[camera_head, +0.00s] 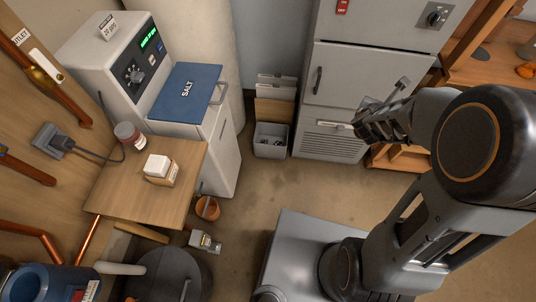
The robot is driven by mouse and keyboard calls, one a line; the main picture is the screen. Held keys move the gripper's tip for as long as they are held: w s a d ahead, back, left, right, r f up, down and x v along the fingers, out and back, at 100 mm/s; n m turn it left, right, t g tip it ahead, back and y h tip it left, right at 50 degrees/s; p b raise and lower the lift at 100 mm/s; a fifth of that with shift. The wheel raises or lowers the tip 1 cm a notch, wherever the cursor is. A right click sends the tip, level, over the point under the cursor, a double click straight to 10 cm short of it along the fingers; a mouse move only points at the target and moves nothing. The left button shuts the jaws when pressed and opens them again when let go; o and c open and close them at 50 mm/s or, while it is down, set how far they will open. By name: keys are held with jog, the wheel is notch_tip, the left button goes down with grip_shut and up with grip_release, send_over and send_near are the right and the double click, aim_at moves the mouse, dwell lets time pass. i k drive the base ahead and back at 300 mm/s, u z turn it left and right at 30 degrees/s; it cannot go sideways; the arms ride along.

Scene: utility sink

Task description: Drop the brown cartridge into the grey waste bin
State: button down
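A small orange-brown rounded thing (207,208) is on the floor beside the wooden side table. It may be the brown cartridge, but I cannot tell for sure. The grey waste bin (271,150) stands on the floor against the back wall, left of the grey cabinet. It is open at the top, with some small dark and light things inside. My gripper (371,104) is at the right, in front of the grey cabinet. Its fingers are spread wide, with nothing visible between them. It is well apart from the orange-brown thing and to the right of the bin.
The wooden side table (135,190) bears a white-topped box (160,169) and a jar (129,135). The salt unit (187,93) stands behind it. A small grey-white box (205,241) and a dark round lid (175,275) are below. Floor between bin and my base is clear.

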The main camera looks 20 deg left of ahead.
aim_at(268, 140)
jog(key=z, duration=0.05)
jog(key=k, duration=1.85)
jog(key=u, duration=0.55)
jog(key=i, duration=1.55)
